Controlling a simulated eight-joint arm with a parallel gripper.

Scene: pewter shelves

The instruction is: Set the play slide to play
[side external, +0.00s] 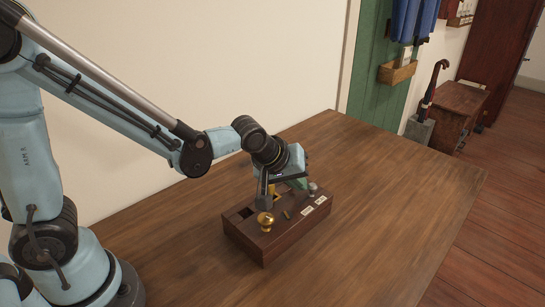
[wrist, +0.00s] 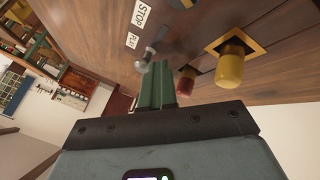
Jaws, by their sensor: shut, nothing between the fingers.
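My gripper (wrist: 158,72) has green fingers pressed together with nothing between them. In the wrist view its tips are close to a grey metal slide lever with a rounded end (wrist: 146,64); I cannot tell whether they touch. White STOP (wrist: 141,13) and PLAY (wrist: 132,41) labels sit beside the lever on the wooden panel. The view is too oblique to tell which label the lever stands at. In the side view my gripper (side external: 301,184) is low over the dark wooden box (side external: 290,239), beside a small silver knob (side external: 312,187). The labels there are too small to read.
In the wrist view a red knob (wrist: 186,82) and a yellow knob (wrist: 230,68) in a brass-edged square stand close right of the fingers. A gold knob (side external: 265,220) stands on the box's near end. The wooden table (side external: 400,190) is clear around the box.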

